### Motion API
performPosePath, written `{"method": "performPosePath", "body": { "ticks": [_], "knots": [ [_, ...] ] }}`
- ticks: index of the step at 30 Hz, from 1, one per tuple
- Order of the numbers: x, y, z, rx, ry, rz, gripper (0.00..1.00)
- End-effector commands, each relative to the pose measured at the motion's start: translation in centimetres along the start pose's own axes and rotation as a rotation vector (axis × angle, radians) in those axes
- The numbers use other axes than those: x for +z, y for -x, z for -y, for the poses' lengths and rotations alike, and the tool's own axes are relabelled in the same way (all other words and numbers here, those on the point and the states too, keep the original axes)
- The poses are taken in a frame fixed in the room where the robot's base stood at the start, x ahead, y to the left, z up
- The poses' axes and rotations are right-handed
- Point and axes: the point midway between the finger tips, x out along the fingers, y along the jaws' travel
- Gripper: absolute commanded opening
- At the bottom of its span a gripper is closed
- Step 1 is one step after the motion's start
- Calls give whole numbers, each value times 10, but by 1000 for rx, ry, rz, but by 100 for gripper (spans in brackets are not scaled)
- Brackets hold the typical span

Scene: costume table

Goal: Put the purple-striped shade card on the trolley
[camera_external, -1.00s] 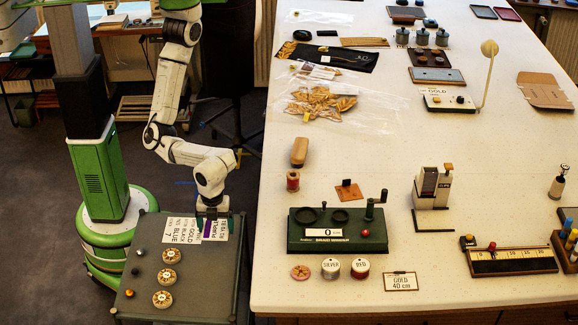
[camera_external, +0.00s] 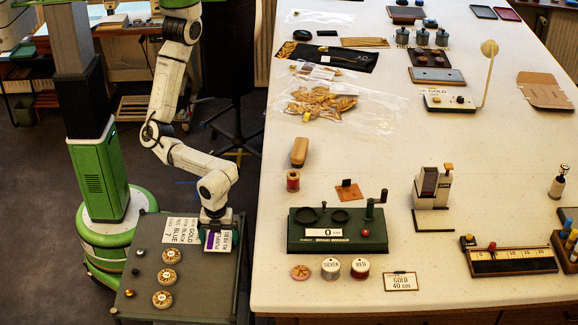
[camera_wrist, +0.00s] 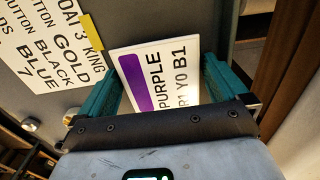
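The purple-striped shade card (camera_external: 218,241) is white with a purple block and the word PURPLE. My gripper (camera_external: 216,222) is above the card, pointing down. In the wrist view the card (camera_wrist: 158,82) sits between my gripper's two teal fingers (camera_wrist: 160,90), which appear shut on its side edges. The card's near end is hidden behind the gripper body. I cannot tell whether the card touches the trolley top or is just above it.
A white order card (camera_external: 181,230) lies on the trolley just left of the shade card. Several round buttons (camera_external: 171,256) and small knobs lie on its left side. The trolley's front right top is clear. The long white table (camera_external: 340,290) stands close on the right.

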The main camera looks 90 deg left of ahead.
Motion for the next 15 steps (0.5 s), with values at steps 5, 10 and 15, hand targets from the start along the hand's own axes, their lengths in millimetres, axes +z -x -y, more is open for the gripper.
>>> {"method": "performPosePath", "body": {
  "ticks": [5, 10, 15],
  "knots": [
    [0, 0, 0, 0, 0, 0, 100],
    [0, 11, 1, -2, 0, -2, 100],
    [0, 41, 2, -5, 2, -2, 100]
  ]
}}
